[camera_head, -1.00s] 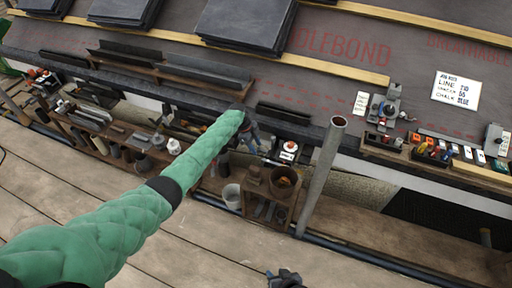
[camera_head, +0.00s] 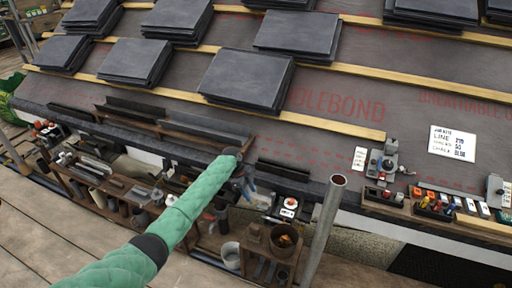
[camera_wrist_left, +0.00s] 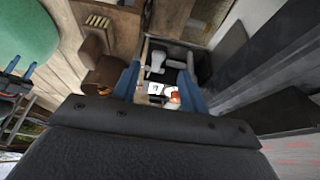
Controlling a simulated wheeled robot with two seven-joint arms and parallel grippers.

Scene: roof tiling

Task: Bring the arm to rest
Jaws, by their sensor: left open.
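My left arm in its green sleeve reaches in from the lower left of the head view. Its left gripper (camera_head: 244,186) is over the tool shelf at the roof's lower edge, beside the grey pole. In the left wrist view the two blue fingers (camera_wrist_left: 166,88) stand apart with nothing held between them. Below and beyond them lie a dark tray with a white card and small items, at a distance. My right gripper does not show in the head view.
Stacks of dark slates (camera_head: 246,78) lie on the battened roof. A grey pole (camera_head: 323,230) rises right of the gripper. A bucket (camera_head: 231,254) and a shelf (camera_head: 110,195) of tools stand below the eaves. A sign (camera_head: 452,142) and small toolboxes are at right.

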